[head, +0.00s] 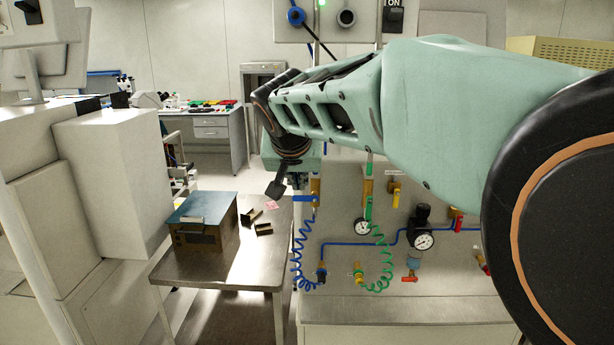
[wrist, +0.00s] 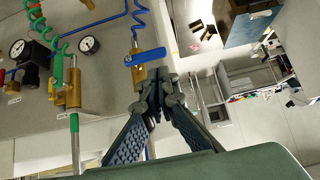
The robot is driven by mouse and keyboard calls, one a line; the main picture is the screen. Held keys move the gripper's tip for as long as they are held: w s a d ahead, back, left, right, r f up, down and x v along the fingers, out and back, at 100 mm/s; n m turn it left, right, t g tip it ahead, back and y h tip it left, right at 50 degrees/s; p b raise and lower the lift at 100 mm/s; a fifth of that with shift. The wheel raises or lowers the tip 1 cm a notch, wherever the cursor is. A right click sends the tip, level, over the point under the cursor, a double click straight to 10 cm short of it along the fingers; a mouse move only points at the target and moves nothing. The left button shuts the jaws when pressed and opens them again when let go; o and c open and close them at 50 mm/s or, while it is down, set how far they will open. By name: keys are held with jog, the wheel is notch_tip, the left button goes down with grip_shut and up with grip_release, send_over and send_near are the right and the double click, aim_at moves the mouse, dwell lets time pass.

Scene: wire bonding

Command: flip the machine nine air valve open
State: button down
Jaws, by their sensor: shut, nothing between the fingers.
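Several small valves are on the grey panel; no machine-nine label is legible. A brass valve with a blue lever (head: 304,198) is nearest my gripper (head: 277,188). The lever lies crosswise to its vertical line. In the wrist view the blue lever (wrist: 146,57) shows just beyond my gripper (wrist: 158,88), with its brass body (wrist: 138,74) beside the fingertips. The fingers are shut with nothing between them. I cannot tell whether they touch the valve. A second brass valve (wrist: 71,88) with green tubing stands to the left; it is right of the blue one in the head view (head: 367,187).
A yellow-handled valve (head: 396,190), a dark regulator with a gauge (head: 423,240) and coiled blue (head: 303,255) and green (head: 380,265) hoses crowd the panel. A metal cart (head: 225,270) with a blue-topped box (head: 203,225) stands at left.

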aim_at(296, 196)
jog(key=shift+f, duration=0.7)
jog(key=shift+a+f+n+h+b, duration=0.45)
jog(key=shift+h+b, duration=0.35)
jog(key=shift+b, duration=0.2)
jog(key=shift+a+f+n+h+b, duration=0.1)
jog(key=shift+f+n+h+b, duration=0.3)
jog(key=shift+h, duration=0.2)
jog(key=f+n+t+h+b, duration=0.1)
jog(key=n+h+b, duration=0.1)
jog(key=h, duration=0.1)
jog(key=f+n+h+b, duration=0.2)
jog(key=h, duration=0.1)
jog(key=f+n+t+h+b, duration=0.1)
jog(key=f+n+h+b, duration=0.1)
jog(key=h, duration=0.1)
jog(key=shift+d+t, duration=0.25)
jog(key=shift+t, duration=0.05)
jog(key=shift+a+r, duration=0.1)
